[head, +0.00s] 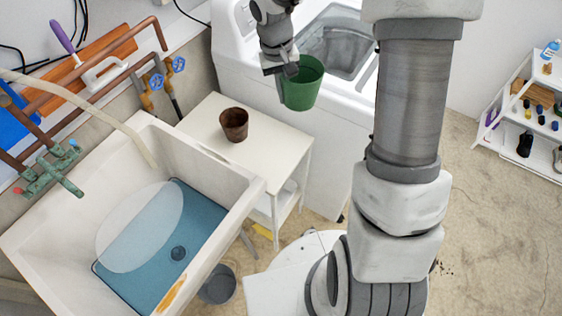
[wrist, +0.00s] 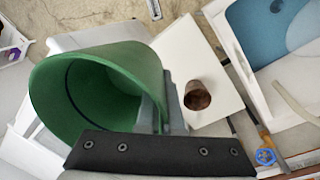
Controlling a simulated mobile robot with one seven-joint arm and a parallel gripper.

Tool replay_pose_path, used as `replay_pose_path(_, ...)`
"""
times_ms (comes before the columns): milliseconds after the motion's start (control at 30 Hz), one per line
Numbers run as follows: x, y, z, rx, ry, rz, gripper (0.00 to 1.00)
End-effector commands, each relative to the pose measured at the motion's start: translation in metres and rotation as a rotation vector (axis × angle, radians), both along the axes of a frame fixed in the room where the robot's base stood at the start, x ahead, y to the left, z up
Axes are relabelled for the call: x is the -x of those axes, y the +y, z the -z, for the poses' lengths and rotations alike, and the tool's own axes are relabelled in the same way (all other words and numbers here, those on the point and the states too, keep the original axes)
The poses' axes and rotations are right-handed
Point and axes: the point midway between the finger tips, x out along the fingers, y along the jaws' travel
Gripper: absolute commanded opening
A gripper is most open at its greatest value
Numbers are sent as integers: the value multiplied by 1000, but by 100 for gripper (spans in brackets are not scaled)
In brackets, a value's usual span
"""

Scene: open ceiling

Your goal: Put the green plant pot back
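The green plant pot (head: 303,86) is held up in the air by my gripper (head: 284,72), in front of the white washing machine in the head view. In the wrist view the green pot (wrist: 100,85) fills the left side with its mouth toward the camera, and my gripper (wrist: 165,112) is shut on its wall. A brown pot (head: 234,124) stands upright on the small white table (head: 205,140), left of and below the green pot. The brown pot also shows in the wrist view (wrist: 197,94).
A sink (head: 240,215) with blue water stands left of the table. The washing machine (head: 235,60) is behind the green pot. A shelf (head: 490,138) with small items stands at the far right. The white table has free room around the brown pot.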

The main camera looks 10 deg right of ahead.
Motion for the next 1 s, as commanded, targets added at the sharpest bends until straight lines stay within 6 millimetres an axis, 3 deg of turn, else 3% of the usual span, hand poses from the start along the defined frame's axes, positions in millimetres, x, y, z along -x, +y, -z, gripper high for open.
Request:
replay_pose_path(33,0,-1,17,0,0,1,0)
replay_pose_path(1000,10,-1,157,0,0,2,0)
